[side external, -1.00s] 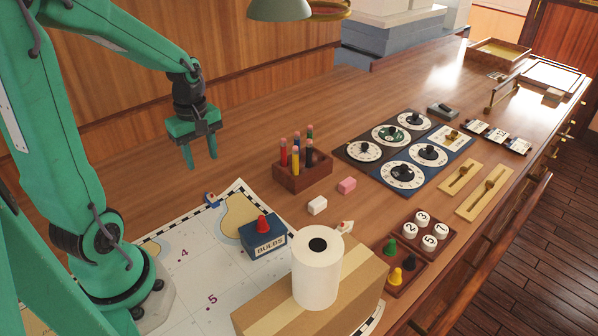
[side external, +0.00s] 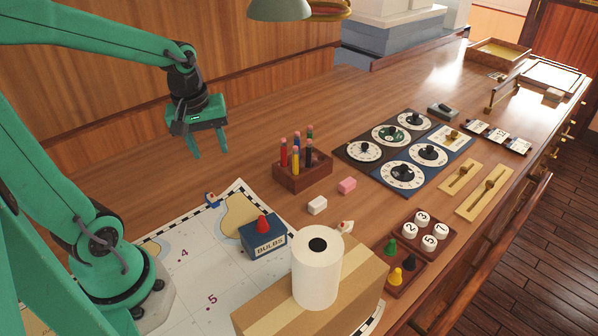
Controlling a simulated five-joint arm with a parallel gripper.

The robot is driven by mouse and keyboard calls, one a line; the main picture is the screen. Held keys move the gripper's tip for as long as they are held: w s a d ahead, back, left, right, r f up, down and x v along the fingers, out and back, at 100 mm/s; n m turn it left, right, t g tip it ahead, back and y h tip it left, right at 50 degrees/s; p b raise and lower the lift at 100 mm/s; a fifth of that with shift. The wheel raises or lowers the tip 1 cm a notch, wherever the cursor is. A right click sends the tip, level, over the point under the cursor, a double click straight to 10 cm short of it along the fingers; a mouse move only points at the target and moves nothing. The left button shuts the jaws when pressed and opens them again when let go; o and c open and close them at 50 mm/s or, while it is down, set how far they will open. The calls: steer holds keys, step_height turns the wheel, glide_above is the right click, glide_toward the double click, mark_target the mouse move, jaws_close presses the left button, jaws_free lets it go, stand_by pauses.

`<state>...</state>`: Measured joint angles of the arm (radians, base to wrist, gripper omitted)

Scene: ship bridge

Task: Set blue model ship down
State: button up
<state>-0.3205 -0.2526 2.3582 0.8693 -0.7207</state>
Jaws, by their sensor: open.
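The blue model ship (side external: 212,200) is small and stands near the back edge of the white chart (side external: 200,255), left of a tan island shape. My gripper (side external: 209,156) is open and empty. It hangs in the air above and behind the ship, with a clear gap between its fingertips and the ship. Nothing is between the fingers.
A blue bulbs box (side external: 264,240) with a red piece on top stands on the chart. A white paper roll (side external: 317,272) rests on a cardboard box (side external: 262,305) at the front. A pencil holder (side external: 301,178) stands to the right. The counter behind the chart is clear.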

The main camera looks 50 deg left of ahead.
steer(key=s+d+r+m+t, duration=0.3)
steer(key=d+r+m, duration=0.4)
steer(key=m, duration=0.5)
steer(key=shift+s+d+t+h, duration=0.3)
steer(key=shift+s+d+t, duration=0.1)
steer(key=shift+s+d, duration=0.45)
